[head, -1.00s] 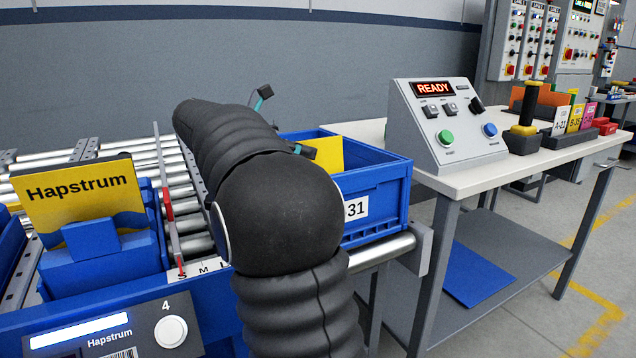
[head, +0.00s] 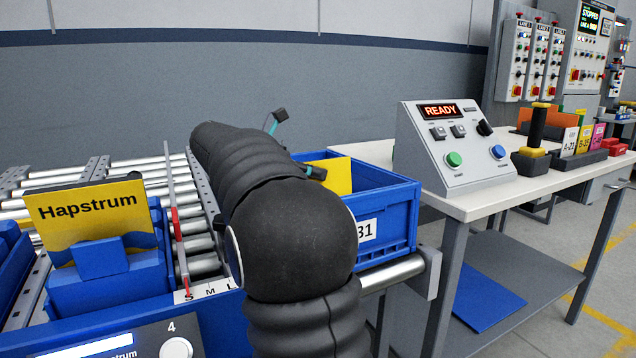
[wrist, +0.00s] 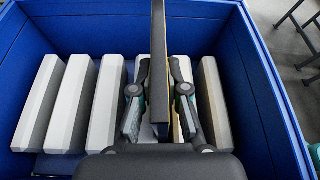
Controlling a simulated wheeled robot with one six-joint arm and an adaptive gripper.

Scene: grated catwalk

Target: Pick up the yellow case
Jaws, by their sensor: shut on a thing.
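The yellow case (head: 340,176) shows in part in the head view, rising above the left part of a blue tote (head: 388,208). My arm hides its lower part and left side. In the wrist view a thin upright panel, which I take to be the case (wrist: 160,55), is seen edge-on and looks dark with a tan strip. My gripper (wrist: 159,92) points down into the tote, one finger on each side of this panel, shut on it. In the head view the fingers are mostly hidden behind my arm.
Several pale upright blocks (wrist: 72,105) stand in rows inside the tote, on both sides of the fingers. The tote rests at the end of a roller conveyor. A Hapstrum bin (head: 105,262) stands left. A control box (head: 455,150) sits on a table at right.

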